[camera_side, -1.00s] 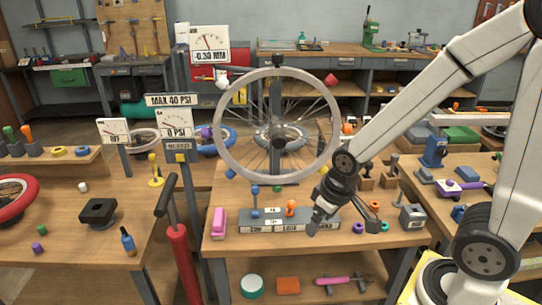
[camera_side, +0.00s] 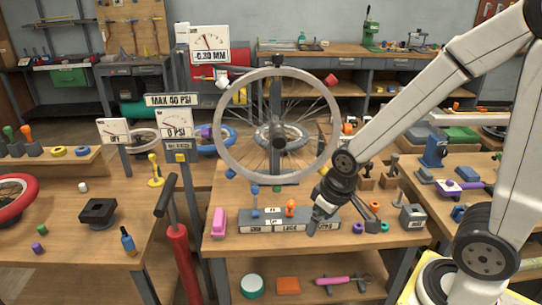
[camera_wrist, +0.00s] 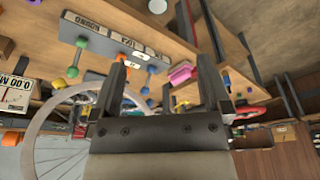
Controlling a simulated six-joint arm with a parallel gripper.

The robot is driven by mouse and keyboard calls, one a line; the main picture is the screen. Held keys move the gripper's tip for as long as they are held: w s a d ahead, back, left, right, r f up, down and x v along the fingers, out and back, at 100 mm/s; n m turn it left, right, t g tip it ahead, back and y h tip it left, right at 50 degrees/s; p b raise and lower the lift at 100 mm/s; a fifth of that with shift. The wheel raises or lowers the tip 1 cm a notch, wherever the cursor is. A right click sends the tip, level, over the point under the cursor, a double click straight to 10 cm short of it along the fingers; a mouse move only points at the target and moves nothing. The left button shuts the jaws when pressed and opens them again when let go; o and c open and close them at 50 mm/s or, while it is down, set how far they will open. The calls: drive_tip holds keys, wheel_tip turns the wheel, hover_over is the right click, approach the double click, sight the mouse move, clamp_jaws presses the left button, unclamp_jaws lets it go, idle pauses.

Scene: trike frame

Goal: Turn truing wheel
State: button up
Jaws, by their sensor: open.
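The truing wheel, a grey rim with thin spokes (camera_side: 221,125), stands upright in its stand on the middle bench. Its rim also shows at the left of the wrist view (camera_wrist: 35,130). My gripper (camera_side: 316,228) is below and to the right of the wheel, above the bench, apart from the rim. In the wrist view its two fingers (camera_wrist: 163,85) are spread with nothing between them. A dial gauge (camera_side: 209,45) above the wheel reads about 0.30 MM; its sign is hard to make out. A grey block with labels and an orange knob (camera_side: 290,207) sits below the wheel.
A pink block (camera_side: 219,222) lies left of the labelled block. A red pump (camera_side: 183,262) stands at the bench's front left. Small coloured rings and a grey box (camera_side: 413,217) lie to the right of my gripper. The lower shelf holds a pink-handled tool (camera_side: 333,280).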

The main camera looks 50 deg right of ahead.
sight(279, 139)
drive_tip(key=w+d+n+g+h, duration=0.2)
drive_tip(key=w+d+n+h, duration=0.3)
drive_tip(key=d+n+h, duration=0.7)
drive_tip(key=w+r+n+t, duration=0.1)
drive_tip(key=w+n+t, duration=0.3)
drive_tip(key=w+n, duration=0.1)
drive_tip(key=w+r+n+t, duration=0.1)
drive_tip(key=w+n+t, duration=0.3)
drive_tip(key=w+n, duration=0.1)
drive_tip(key=w+a+r+n+t, duration=0.1)
drive_tip(key=w+n+t, duration=0.3)
drive_tip(key=w+n, duration=0.1)
drive_tip(key=shift+w+h, duration=0.4)
drive_tip(key=shift+w, duration=0.35)
drive_tip(key=shift+w+d, duration=0.1)
drive_tip(key=shift+d, duration=0.1)
drive_tip(key=shift+x, duration=3.75)
